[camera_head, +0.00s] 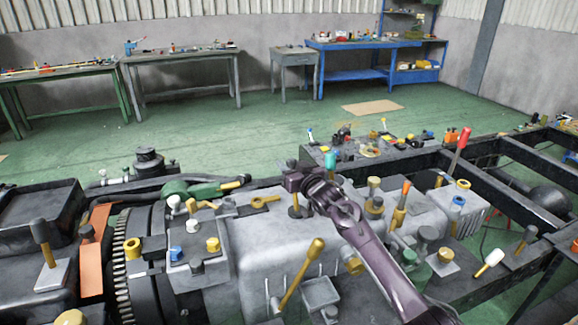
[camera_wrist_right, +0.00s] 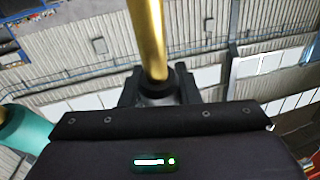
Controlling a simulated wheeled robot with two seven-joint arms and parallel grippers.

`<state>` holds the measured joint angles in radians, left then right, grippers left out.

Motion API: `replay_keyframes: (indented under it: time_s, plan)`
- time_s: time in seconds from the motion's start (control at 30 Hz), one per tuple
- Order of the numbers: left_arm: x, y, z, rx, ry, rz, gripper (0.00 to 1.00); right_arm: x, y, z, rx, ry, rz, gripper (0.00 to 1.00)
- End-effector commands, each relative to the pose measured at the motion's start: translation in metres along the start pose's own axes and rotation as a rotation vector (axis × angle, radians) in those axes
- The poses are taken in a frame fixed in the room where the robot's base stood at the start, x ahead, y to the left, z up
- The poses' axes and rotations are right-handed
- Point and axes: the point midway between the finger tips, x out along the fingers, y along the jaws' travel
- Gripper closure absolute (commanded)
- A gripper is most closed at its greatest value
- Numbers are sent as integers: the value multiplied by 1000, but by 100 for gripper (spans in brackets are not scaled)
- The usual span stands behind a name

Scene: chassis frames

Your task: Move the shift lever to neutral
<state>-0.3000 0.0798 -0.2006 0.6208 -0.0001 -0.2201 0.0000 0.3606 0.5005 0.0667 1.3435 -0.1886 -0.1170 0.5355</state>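My right gripper (camera_head: 292,182) is above the grey gearbox housing (camera_head: 255,232), with its arm coming in from the lower right. In the right wrist view a gold lever rod (camera_wrist_right: 150,40) runs down from the top edge to a dark collar between the right gripper's fingers (camera_wrist_right: 158,92). Whether the fingers press on it is not clear. In the head view a short stem on a dark round base (camera_head: 296,211) shows right under the gripper. I cannot tell for sure which lever is the shift lever. My left gripper is out of view.
A teal-topped lever (camera_head: 330,160) stands close behind the right gripper and shows at left in the wrist view (camera_wrist_right: 18,130). A yellow lever (camera_head: 302,272) leans in front. An orange lever (camera_head: 402,195) and a red-handled lever (camera_head: 459,142) stand to the right. Workbenches line the wall.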

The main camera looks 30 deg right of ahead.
Motion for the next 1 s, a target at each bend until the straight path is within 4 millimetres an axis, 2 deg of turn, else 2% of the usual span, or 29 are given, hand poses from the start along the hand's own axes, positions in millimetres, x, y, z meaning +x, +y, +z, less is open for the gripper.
replay_keyframes:
  time_s: [0.03, 0.1, 0.27, 0.47, 0.6, 0.7, 1.0]
  plan:
    - [0, 0, 0, 0, 0, 0, 64, 0, 0, 0, 0, 0, 0, 92]
    - [0, 0, 0, 0, 0, 0, 64, 0, 0, 0, 0, 0, 0, 100]
    - [1, 0, 1, 0, -1, 0, 64, -1, 0, 1, 0, 4, -1, 100]
    - [28, 1, 3, 0, -1, 0, 64, -19, -4, 3, -24, 145, -11, 100]
    - [46, 1, 5, 0, -1, 0, 64, -35, -8, -4, -46, 264, -19, 100]
    - [53, 1, 6, 0, -1, 0, 64, -42, -8, -8, -57, 317, -21, 100]
    - [53, 1, 6, -1, -2, 0, 64, -46, -9, -14, -64, 344, -22, 100]
